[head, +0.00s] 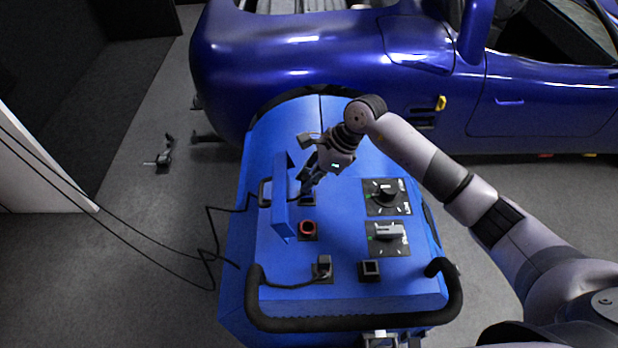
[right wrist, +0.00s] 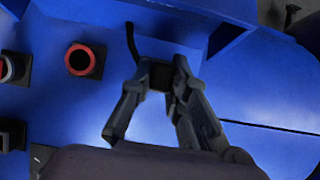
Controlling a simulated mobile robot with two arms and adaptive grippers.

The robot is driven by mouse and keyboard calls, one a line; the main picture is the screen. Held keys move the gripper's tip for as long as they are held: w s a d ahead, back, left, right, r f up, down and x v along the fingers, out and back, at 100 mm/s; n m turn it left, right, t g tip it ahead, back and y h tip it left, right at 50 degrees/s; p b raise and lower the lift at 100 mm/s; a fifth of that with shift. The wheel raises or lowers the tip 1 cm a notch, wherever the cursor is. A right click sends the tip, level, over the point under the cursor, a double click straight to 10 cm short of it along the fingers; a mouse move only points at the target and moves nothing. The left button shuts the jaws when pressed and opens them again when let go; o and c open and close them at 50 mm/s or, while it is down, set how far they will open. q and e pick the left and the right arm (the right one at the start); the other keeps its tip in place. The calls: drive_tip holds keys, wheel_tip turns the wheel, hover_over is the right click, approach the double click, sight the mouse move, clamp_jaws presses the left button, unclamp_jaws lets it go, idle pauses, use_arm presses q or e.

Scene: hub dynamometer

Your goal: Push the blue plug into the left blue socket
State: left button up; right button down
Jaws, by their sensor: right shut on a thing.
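My right gripper (head: 304,188) is shut on a dark plug (right wrist: 160,76) above the left part of the blue cart's top. The plug is a small dark block between the fingertips (right wrist: 158,88), and a black cable leaves it towards the top of the right wrist view. I see no blue colour on it. A dark square socket plate (head: 308,201) shows partly under the gripper in the head view; its opening is hidden. I cannot tell whether the plug touches it. My left gripper is not in view.
A red-ringed socket (head: 307,229) is close by, with an upright blue panel (head: 282,200) to its left. Another plug (head: 323,265) stands at a front plate beside a square socket (head: 370,268). Two knobs (head: 386,194) (head: 388,232) are right. A blue car (head: 300,60) stands behind.

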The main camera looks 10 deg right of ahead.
drive_tip(key=shift+f, duration=0.2)
drive_tip(key=c, duration=1.5)
unclamp_jaws()
drive_tip(key=shift+o, duration=0.2)
drive_tip(key=shift+d+r, duration=0.15)
drive_tip(key=shift+r, duration=0.15)
drive_tip(key=v, duration=1.1)
drive_tip(key=shift+r, duration=0.15)
drive_tip(key=shift+s, duration=0.1)
